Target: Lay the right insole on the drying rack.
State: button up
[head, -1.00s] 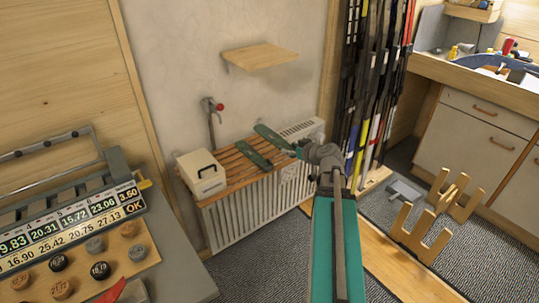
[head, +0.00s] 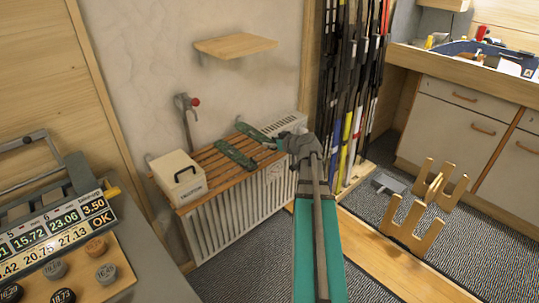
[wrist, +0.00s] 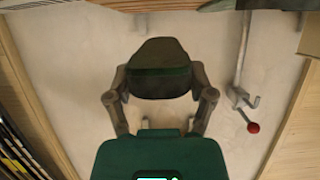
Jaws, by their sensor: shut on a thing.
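The drying rack (head: 205,160) is a set of orange-brown wooden slats on top of a white radiator. One green insole (head: 236,154) lies across its slats. My gripper (head: 276,144) is shut on a second green insole (head: 252,132), at the rack's right end, beyond the lying one. Its free end points left toward the wall. I cannot tell whether it touches the slats. In the wrist view the held insole (wrist: 160,70) shows as a dark rounded shape between the fingers. No left or right marking is readable.
A cream box (head: 180,178) stands on the rack's left end. A clamp with a red knob (head: 194,102) is on the wall behind. A wooden shelf (head: 236,46) hangs above. Skis (head: 350,90) stand close on the right. Slats show bare between the box and the lying insole.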

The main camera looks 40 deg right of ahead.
jog(key=shift+w+d+f+b, duration=0.25)
jog(key=shift+w+f+b, duration=0.1)
jog(key=shift+f, duration=0.2)
jog(key=shift+f, duration=0.1)
jog(key=shift+w+d+f+b, duration=0.2)
jog(key=shift+w+f+b, duration=0.2)
jog(key=shift+f+b, duration=1.5)
jog(key=shift+b, duration=0.1)
jog(key=shift+f, duration=0.15)
jog(key=o, duration=0.9)
